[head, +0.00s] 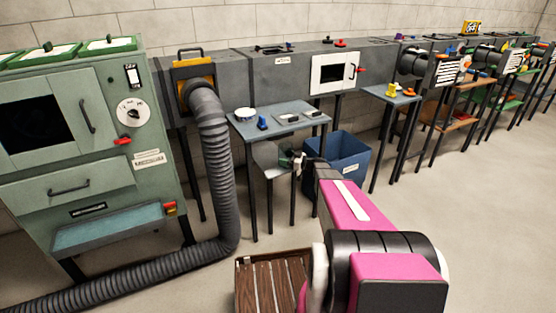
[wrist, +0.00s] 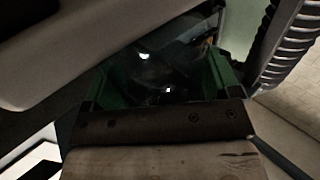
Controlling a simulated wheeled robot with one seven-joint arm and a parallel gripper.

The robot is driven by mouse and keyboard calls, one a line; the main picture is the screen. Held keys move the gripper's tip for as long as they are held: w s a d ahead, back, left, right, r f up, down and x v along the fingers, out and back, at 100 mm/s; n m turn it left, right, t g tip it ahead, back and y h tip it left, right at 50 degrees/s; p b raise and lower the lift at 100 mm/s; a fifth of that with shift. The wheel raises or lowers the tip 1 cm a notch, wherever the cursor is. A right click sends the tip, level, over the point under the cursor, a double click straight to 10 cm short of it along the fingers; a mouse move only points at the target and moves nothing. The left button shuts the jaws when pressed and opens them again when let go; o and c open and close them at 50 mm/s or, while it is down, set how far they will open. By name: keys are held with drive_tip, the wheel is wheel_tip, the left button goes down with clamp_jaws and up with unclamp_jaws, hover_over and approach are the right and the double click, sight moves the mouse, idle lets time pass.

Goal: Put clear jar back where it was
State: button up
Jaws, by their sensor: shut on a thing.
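The clear jar (wrist: 163,68) is see-through and dark in the wrist view, with bright glints on it, between the two green fingers of my gripper (wrist: 165,88). My gripper is shut on it. In the head view my gripper (head: 288,161) is small and far out, in front of the small blue-grey table (head: 275,128) and below its top. The jar (head: 265,155) shows there only as a faint pale shape just left of the gripper. The jar's base and what lies under it cannot be made out.
The small table carries a white round dish (head: 245,113), a blue item (head: 262,123) and dark flat pieces. A blue bin (head: 350,158) stands right of it. A ribbed grey hose (head: 215,150) hangs close on the left. A wooden slatted crate (head: 270,285) is near me.

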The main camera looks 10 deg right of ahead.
drive_tip(key=shift+x, duration=0.85)
drive_tip(key=x, duration=0.3)
drive_tip(key=shift+f, duration=0.75)
drive_tip(key=shift+f, duration=0.1)
